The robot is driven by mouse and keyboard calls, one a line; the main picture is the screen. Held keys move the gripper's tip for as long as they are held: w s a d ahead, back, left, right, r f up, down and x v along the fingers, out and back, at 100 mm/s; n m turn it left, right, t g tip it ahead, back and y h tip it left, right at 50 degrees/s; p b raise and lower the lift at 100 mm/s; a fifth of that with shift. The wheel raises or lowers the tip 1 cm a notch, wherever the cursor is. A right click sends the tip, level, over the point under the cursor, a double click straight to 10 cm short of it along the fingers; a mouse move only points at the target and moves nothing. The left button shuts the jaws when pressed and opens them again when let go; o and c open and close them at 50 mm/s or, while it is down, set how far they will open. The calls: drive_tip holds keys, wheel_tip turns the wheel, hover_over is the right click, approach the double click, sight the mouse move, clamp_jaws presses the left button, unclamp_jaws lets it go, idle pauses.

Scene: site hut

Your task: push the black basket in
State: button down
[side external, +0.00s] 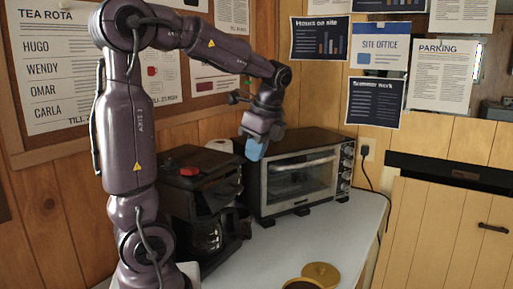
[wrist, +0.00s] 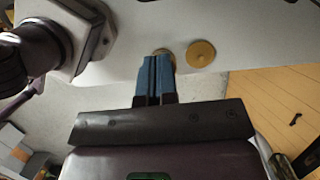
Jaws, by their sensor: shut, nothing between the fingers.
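The black coffee maker (side external: 183,193) stands on the white counter in the side external view. A black basket (side external: 216,197) appears to jut out at an angle from its front, above the glass carafe (side external: 208,237). Black on black makes its exact edges hard to tell. My gripper (side external: 255,151) is above and to the right of the basket, in front of the oven, and apart from both. Its blue fingers are together and empty; they also show in the wrist view (wrist: 154,62). The basket is not recognisable in the wrist view.
A toaster oven (side external: 300,178) stands right of the coffee maker. A yellow-brown lid (side external: 321,274) and a round container (side external: 302,284) sit at the counter's front; the lid also shows in the wrist view (wrist: 201,53). The counter between is clear. A wooden cabinet (side external: 445,225) is at right.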

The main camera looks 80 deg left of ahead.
sight(214, 193)
drive_tip(key=w+d+f+m+g+y, duration=0.2)
drive_tip(key=w+d+f+g+y, duration=0.2)
drive_tip(key=w+d+f, duration=0.25)
drive_tip(key=s+a+f+n, duration=0.2)
drive_tip(key=s+a+f, duration=0.3)
drive_tip(key=s+a, duration=0.3)
drive_tip(key=shift+a+g+y, duration=0.3)
drive_tip(key=shift+a+g, duration=0.1)
drive_tip(key=shift+a, duration=0.35)
drive_tip(key=shift+s+f, duration=0.1)
